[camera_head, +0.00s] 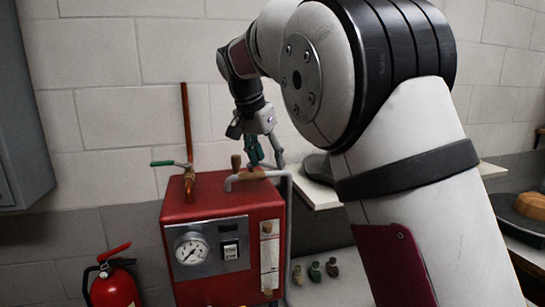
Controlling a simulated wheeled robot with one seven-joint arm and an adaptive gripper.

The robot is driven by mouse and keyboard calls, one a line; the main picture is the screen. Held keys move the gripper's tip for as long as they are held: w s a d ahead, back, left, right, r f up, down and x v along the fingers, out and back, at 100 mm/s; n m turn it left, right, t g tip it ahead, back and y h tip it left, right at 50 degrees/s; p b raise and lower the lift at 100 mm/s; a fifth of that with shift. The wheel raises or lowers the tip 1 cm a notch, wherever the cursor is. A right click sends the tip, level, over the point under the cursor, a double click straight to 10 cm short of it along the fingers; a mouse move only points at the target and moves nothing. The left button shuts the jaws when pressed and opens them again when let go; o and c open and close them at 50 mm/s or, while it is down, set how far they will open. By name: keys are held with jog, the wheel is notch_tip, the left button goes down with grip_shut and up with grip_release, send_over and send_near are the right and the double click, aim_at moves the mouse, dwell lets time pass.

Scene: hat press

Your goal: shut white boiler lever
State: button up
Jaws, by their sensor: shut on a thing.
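The red boiler (203,209) stands at the lower middle, with a round gauge (190,248) and a switch on its front. My gripper (265,163) points down over the boiler's back right top edge, close to the grey bent pipe there. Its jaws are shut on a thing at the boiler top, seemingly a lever. That thing is too small and too hidden to make out, and I cannot see its colour. No white lever shows clearly. A green-handled lever (163,163) stands out to the left at the copper pipe. A wooden knob (236,162) stands just left of my gripper.
A copper pipe (187,125) rises from the boiler's top. A red extinguisher (114,288) stands at the lower left, and a grey cabinet (22,120) hangs at the left. Several small knobs (314,271) sit on a pale surface right of the boiler. My arm hides much of the right.

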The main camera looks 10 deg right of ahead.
jog(key=shift+s+a+m+g+h+b, duration=0.2)
jog(key=shift+a+m+g+b, duration=0.35)
jog(key=shift+m, duration=0.7)
jog(key=shift+s+a+m+g+h+b, duration=0.1)
jog(key=shift+a+m+g+h+b, duration=0.2)
jog(key=shift+a+m, duration=0.7)
jog(key=shift+s+a+m+g+h+b, duration=0.1)
jog(key=shift+a+m+g+b, duration=0.4)
jog(key=shift+m, duration=0.95)
jog(key=o, duration=1.7)
jog(key=shift+s, duration=0.1)
